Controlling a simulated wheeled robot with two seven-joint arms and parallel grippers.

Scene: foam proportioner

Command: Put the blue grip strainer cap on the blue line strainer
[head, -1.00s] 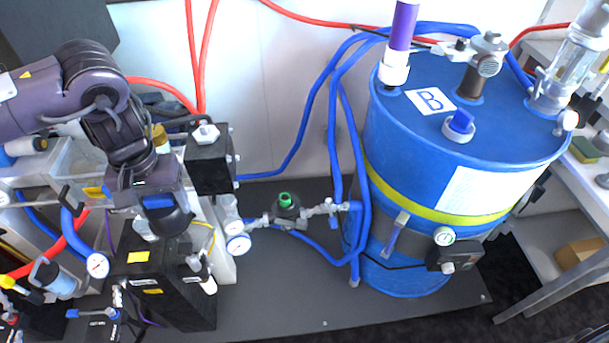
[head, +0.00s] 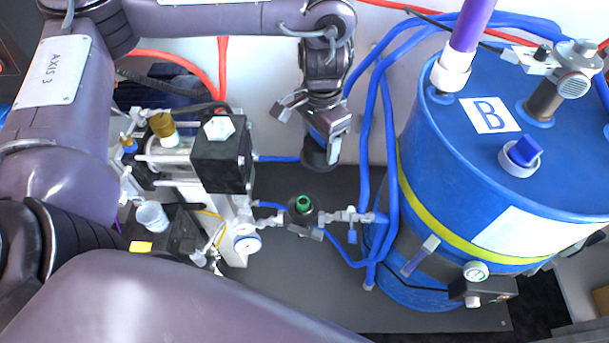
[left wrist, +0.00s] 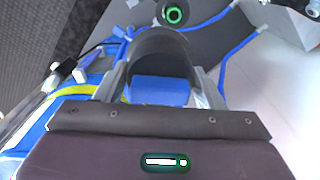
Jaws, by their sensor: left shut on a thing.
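My left gripper (head: 322,138) points down and is shut on the strainer cap (head: 318,158), a dark round cap with a blue grip. The left wrist view shows the cap's blue grip (left wrist: 158,91) between the fingers and its dark rounded body beyond. The blue line strainer (head: 303,212) is a dark fitting with a green ring on top, in the line left of the drum. The cap is held above and behind it in the head view, apart from it. The strainer's green ring also shows in the left wrist view (left wrist: 174,15). My right gripper is out of view.
A blue drum (head: 430,190) with a yellow band stands right of the strainer, with blue hoses (head: 372,150) beside it. A pump with a black block (head: 222,155) and a pressure gauge (head: 246,245) stand to the left. Bare dark floor plate lies in front of the strainer.

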